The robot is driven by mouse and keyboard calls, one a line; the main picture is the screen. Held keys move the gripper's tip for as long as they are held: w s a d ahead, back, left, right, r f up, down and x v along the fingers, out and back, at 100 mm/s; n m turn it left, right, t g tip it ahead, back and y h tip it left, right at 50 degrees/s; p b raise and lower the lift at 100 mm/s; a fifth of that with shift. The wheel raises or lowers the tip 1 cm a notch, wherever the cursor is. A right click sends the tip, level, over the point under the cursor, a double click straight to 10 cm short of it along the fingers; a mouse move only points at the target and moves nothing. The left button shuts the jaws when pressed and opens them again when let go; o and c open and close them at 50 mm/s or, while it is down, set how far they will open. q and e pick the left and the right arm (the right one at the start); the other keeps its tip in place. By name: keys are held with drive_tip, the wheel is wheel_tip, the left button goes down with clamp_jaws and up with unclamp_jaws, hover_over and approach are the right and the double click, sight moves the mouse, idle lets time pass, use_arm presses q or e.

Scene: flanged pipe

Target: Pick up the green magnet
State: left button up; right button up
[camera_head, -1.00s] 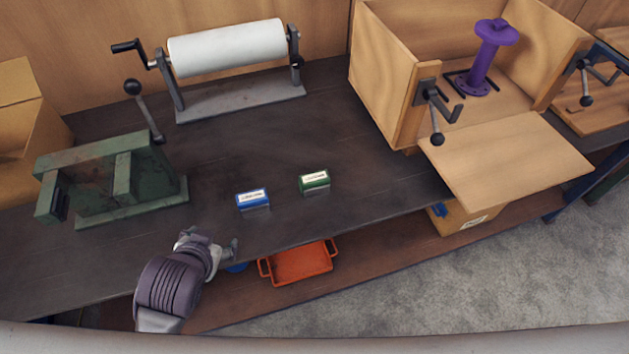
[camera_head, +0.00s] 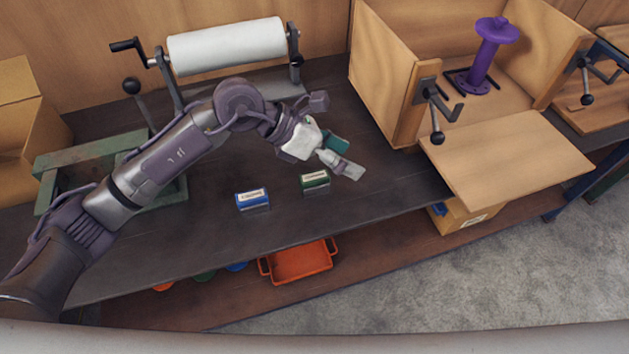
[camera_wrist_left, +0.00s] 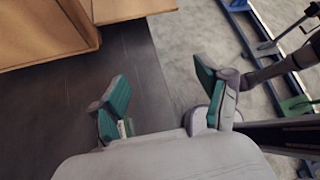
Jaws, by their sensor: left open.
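The green magnet (camera_head: 315,182) is a small block with a white label on top, lying on the dark workbench (camera_head: 390,185). A similar blue magnet (camera_head: 253,199) lies to its left. My left gripper (camera_head: 344,156) is open and empty, just above and to the right of the green magnet in the head view, apart from it. In the left wrist view its two green-padded fingers (camera_wrist_left: 160,85) are spread wide, with bench edge and floor between them. A small pale patch beside the left finger there is too small to identify. My right gripper is not in view.
An open wooden box (camera_head: 385,80) with a purple spool (camera_head: 487,60) and lowered flap stands at right. A white roll (camera_head: 228,47) on a stand is behind my arm. A green vise-like fixture (camera_head: 80,165) is at left. An orange tray (camera_head: 300,262) sits on the lower shelf.

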sight(311, 177)
use_arm(q)
drive_tip(key=w+a+f+t+y, duration=0.1)
drive_tip(key=w+a+f+y, duration=0.15)
drive_tip(key=a, duration=0.25)
drive_tip(key=w+a+f+y, duration=0.2)
drive_tip(key=w+a+y, duration=0.1)
drive_tip(key=a+y, duration=0.15)
drive_tip(key=shift+m+h, duration=0.3)
drive_tip(key=shift+m, duration=0.1)
drive_tip(key=b+x, duration=0.4)
drive_tip(key=x, duration=0.3)
drive_tip(key=shift+a, duration=0.1)
drive_tip(key=b+x, duration=0.2)
drive_tip(key=x, duration=0.3)
drive_tip(key=shift+s+a+f, duration=0.1)
drive_tip(key=shift+a, duration=0.1)
drive_tip(key=shift+d+f, duration=0.2)
drive_tip(key=shift+f, duration=0.1)
drive_tip(key=shift+c, duration=0.3)
drive_tip(key=shift+r, duration=0.1)
drive_tip(key=shift+c, duration=1.3)
clamp_jaws()
